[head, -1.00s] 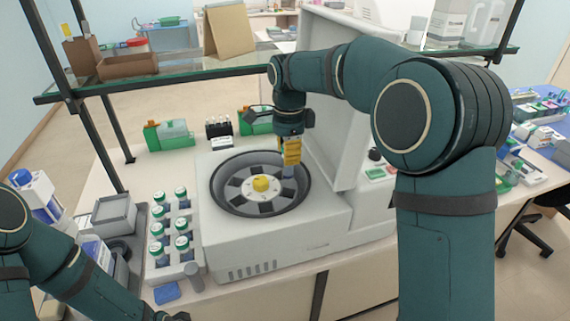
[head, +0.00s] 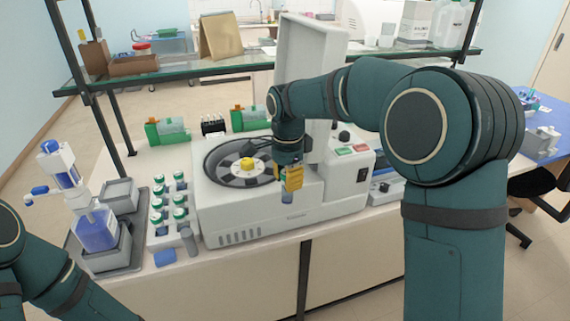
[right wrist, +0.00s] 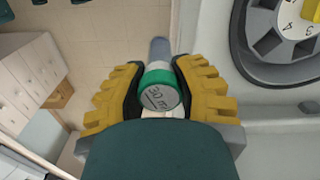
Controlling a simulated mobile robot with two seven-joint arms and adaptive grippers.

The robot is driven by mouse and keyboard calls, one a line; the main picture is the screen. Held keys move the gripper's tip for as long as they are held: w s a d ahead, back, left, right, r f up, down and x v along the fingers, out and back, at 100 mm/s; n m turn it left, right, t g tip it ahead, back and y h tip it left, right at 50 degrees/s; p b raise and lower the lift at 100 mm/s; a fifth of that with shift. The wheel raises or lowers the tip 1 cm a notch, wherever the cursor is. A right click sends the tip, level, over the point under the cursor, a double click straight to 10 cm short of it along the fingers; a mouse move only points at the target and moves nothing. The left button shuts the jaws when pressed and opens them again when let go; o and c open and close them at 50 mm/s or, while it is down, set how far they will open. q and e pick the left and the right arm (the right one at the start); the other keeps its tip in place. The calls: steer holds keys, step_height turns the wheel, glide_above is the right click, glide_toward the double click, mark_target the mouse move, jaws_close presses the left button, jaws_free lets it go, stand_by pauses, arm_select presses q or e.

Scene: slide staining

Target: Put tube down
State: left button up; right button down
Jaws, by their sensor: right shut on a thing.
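My right gripper (head: 291,178) is shut on a tube (head: 287,198). In the right wrist view, the tube's green cap (right wrist: 158,92), with writing on its grey top, sits between the yellow fingers, and its clear body points away. The gripper holds the tube in front of the centrifuge (head: 270,218), apart from the rotor (head: 225,170). The rotor also shows at the upper right of the wrist view (right wrist: 300,22). A rack (head: 160,232) with several green-capped tubes stands left of the centrifuge. My left arm shows at the lower left, but its gripper is out of view.
The centrifuge lid (head: 310,65) stands open behind the rotor. A blue bottle dispenser (head: 96,230) and grey trays (head: 120,193) stand left of the rack. A blue pad (head: 165,257) lies at the table's front edge. A glass shelf (head: 190,68) spans the back.

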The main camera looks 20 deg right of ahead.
steer(key=s+f+n, duration=0.6)
steer(key=f+n, duration=0.1)
steer(key=f, duration=0.3)
steer(key=s+f+n, duration=0.6)
steer(key=f+n, duration=0.2)
steer(key=f, duration=0.2)
steer(key=shift+d+f+n, duration=0.15)
steer(key=shift+d+n, duration=0.15)
steer(key=shift+d, duration=0.05)
